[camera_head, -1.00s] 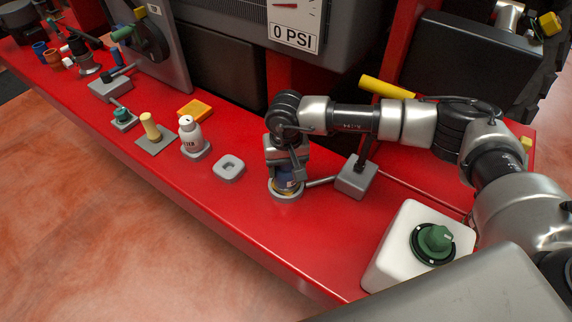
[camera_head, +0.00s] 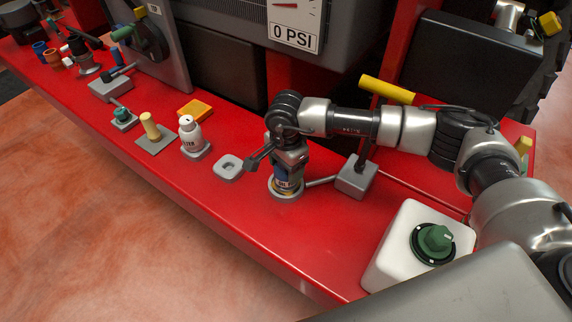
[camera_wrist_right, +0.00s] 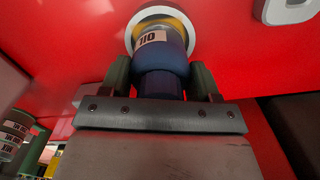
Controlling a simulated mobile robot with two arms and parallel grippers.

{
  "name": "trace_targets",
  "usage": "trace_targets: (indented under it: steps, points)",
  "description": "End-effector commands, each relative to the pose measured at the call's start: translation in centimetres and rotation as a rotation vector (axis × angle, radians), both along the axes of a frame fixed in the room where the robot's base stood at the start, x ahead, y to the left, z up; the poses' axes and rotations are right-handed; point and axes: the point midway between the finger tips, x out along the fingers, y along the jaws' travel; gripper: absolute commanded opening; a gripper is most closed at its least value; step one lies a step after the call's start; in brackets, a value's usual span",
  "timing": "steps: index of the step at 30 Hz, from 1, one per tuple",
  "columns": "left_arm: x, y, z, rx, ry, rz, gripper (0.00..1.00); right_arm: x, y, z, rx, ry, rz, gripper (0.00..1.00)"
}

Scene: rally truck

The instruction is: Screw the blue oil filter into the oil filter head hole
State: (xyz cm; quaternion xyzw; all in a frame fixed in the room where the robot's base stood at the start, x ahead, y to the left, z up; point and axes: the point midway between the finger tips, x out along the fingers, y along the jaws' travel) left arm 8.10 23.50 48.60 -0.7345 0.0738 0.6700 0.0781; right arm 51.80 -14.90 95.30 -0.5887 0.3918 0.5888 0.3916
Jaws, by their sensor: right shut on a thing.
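The blue oil filter (camera_head: 288,178) stands upright in the round grey oil filter head (camera_head: 286,194) on the red bench, with a yellow band at its lower end. My right gripper (camera_head: 288,162) is above it, pointing down, shut on its upper part. In the right wrist view, the filter (camera_wrist_right: 163,60) with its "OIL" label sits between the two green-grey fingers of the gripper (camera_wrist_right: 163,82), its far end inside the pale ring of the head (camera_wrist_right: 200,15). How deep it is seated cannot be told. My left gripper is not in view.
A grey block with a yellow-handled lever (camera_head: 387,90) stands just right of the filter head. A white container with a green cap (camera_head: 436,240) is at front right. A grey holder (camera_head: 229,167) and a white bottle (camera_head: 190,136) are to the left.

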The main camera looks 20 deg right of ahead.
Motion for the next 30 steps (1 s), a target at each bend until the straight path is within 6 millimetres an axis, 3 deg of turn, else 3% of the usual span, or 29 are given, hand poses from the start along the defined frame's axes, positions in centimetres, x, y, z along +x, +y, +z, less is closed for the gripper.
trace_targets:
  steps: [2, 3, 5, 14, 30]
  points:
    - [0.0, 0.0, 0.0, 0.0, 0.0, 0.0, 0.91, 0.01, -0.03, 0.01, -0.001, 0.0, 0.001, 0.48]
    - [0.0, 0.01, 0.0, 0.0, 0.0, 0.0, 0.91, 0.01, -0.02, 0.01, -0.001, 0.0, 0.001, 0.68]
    - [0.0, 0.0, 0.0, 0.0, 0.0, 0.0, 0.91, 0.01, -0.02, 0.01, -0.001, 0.0, 0.001, 0.75]
    - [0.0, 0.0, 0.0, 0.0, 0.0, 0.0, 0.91, 0.02, -0.01, 0.02, 0.0, 0.0, 0.027, 0.75]
    - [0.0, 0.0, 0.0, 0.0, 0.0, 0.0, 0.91, 0.05, -0.04, 0.04, -0.002, -0.001, 0.755, 0.75]
